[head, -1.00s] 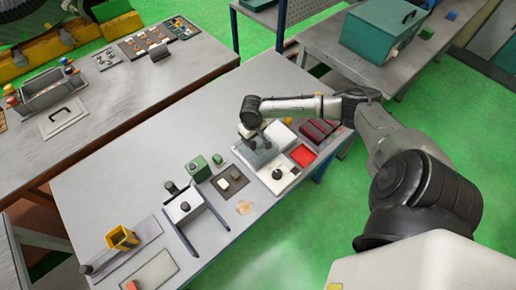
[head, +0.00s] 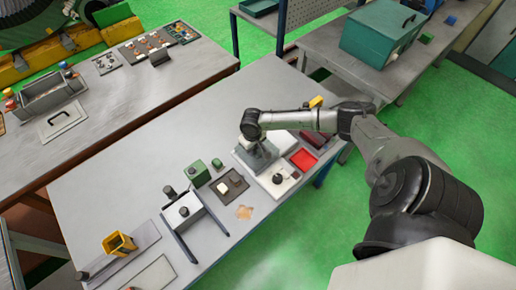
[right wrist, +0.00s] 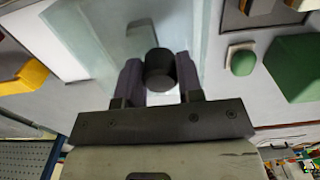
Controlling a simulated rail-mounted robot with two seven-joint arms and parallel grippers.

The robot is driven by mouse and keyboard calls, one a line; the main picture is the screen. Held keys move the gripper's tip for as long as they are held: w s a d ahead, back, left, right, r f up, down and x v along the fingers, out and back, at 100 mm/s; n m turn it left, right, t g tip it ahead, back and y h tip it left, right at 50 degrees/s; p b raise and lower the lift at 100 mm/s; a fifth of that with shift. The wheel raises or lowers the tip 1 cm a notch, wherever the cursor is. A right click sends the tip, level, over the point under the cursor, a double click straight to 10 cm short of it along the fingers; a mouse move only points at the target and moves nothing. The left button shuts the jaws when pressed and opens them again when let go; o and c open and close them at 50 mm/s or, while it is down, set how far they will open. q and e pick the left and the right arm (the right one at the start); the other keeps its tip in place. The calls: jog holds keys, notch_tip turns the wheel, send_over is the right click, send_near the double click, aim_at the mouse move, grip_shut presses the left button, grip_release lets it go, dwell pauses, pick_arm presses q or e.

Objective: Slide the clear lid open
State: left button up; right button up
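The clear lid (right wrist: 125,25) is a pale see-through sheet. A dark round knob (right wrist: 160,68) stands at its edge in the right wrist view. My right gripper (right wrist: 160,75) has one finger on each side of the knob, very close to it. I cannot tell whether the fingers press on it. In the head view, my right gripper (head: 259,150) is low over the clear lid (head: 256,163) and hides most of it, and the knob is hidden there. My left gripper is not in view.
A white block with a black knob (head: 278,178) and a red tray (head: 303,158) are close to the right. A dark pad with small blocks (head: 229,184), a green block (head: 196,173) and a grey fixture (head: 183,210) are to the left.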

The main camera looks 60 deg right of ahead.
aim_at(267, 141)
jog(key=shift+c, duration=0.8)
jog(key=shift+s+d, duration=0.3)
jog(key=shift+d, duration=0.35)
jog(key=shift+s+d+p, duration=0.3)
jog(key=shift+s+d, duration=0.05)
jog(key=shift+d, duration=0.5)
jog(key=shift+s+d+p, duration=0.3)
jog(key=shift+d, duration=0.5)
jog(key=shift+s+d, duration=0.25)
jog(key=shift+d, duration=0.4)
jog(key=shift+s+d, duration=0.25)
jog(key=shift+d, duration=0.4)
jog(key=shift+s+d+p, duration=0.1)
jog(key=shift+s+d, duration=0.2)
jog(key=shift+d, duration=0.4)
jog(key=shift+s+d+p, duration=0.1)
jog(key=shift+s+d, duration=0.15)
jog(key=shift+d, duration=0.5)
jog(key=shift+s+d+p, duration=0.1)
jog(key=shift+s+d, duration=0.2)
jog(key=shift+d, duration=0.4)
jog(key=o, duration=0.7)
